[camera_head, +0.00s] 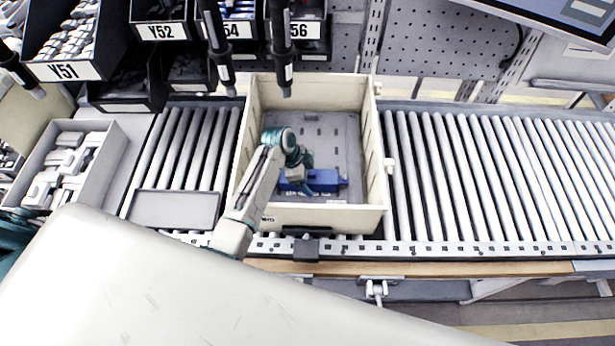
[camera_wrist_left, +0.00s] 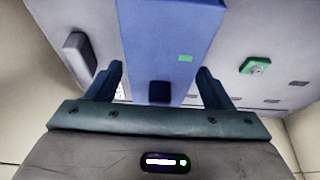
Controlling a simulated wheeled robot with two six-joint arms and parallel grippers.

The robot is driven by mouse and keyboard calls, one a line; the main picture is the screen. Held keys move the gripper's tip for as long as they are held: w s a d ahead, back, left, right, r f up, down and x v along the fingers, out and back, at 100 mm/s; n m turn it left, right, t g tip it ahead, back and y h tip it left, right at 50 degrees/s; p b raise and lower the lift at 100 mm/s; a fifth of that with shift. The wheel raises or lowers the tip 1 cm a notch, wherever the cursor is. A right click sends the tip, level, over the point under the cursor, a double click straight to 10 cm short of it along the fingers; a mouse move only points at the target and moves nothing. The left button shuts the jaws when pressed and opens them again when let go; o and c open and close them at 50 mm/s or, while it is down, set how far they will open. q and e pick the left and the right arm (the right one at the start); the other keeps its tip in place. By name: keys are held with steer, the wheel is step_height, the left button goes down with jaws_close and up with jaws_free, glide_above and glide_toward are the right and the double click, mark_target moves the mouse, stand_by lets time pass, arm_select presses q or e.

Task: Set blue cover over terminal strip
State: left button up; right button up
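The blue cover (camera_head: 325,180) lies low inside the cream crate (camera_head: 325,217), near its front wall. My left gripper (camera_head: 300,180) reaches down into the crate at the cover's left part. In the left wrist view the blue cover (camera_wrist_left: 168,40) runs between the two fingers of my left gripper (camera_wrist_left: 160,75). The fingers stand apart on either side of it, with narrow gaps visible, so the gripper looks open. The terminal strip cannot be made out clearly; the cover and gripper hide that area. My right gripper is out of view.
The crate's grey floor (camera_head: 335,130) is mostly clear behind the cover. The crate walls stand close around my left arm. Roller conveyor (camera_head: 480,170) runs on both sides. A bin of white parts (camera_head: 105,160) stands at left, and hanging tools (camera_head: 281,50) are at the back.

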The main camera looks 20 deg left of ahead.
arm_select(q)
steer(key=shift+a+r, duration=0.15)
steer(key=shift+r, duration=0.05)
steer(key=b+v, duration=0.3)
steer(key=v, duration=0.6)
steer(key=shift+r, duration=0.25)
steer(key=shift+s+a+r, duration=0.1)
steer(key=shift+s+r, duration=0.05)
steer(key=shift+r, duration=0.25)
